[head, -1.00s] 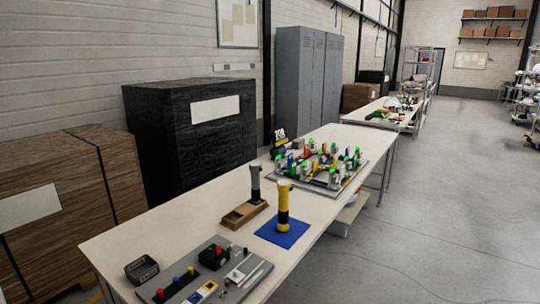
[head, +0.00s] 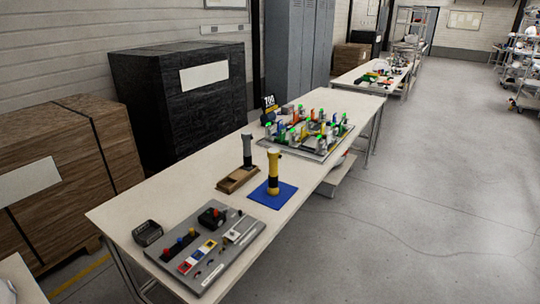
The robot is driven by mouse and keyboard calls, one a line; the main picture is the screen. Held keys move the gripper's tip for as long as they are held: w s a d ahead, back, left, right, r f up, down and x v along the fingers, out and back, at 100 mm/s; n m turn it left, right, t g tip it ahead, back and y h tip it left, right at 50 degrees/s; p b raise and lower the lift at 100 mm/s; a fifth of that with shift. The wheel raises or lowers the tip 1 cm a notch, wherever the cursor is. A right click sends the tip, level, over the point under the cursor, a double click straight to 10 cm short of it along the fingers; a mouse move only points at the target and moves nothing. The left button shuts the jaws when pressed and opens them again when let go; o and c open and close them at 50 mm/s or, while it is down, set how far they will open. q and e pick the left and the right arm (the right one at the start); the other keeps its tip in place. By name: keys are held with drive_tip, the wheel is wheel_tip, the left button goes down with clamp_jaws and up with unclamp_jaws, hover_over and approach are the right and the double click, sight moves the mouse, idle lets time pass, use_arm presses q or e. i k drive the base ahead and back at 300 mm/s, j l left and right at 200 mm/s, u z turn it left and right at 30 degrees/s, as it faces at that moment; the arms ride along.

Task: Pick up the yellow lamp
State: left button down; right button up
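The yellow lamp (head: 273,174) stands upright on a blue mat (head: 274,201) near the right edge of the long table (head: 178,205). It has a dark band around its middle. A grey lamp (head: 247,150) stands upright in a wooden tray (head: 231,183) just to its left and behind. Neither of my grippers shows in the head view.
A grey board (head: 222,262) with small coloured parts lies at the table's near end, beside a small black bin (head: 147,233). A crowded tray of coloured pieces (head: 313,153) sits further back. Wooden and black crates (head: 181,119) line the left. The floor (head: 420,210) at right is clear.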

sight(272, 154)
drive_tip(key=u, duration=0.55)
drive_tip(key=i+l+u, duration=0.1)
drive_tip(key=l+u, duration=0.8)
drive_tip(key=i+l, duration=0.05)
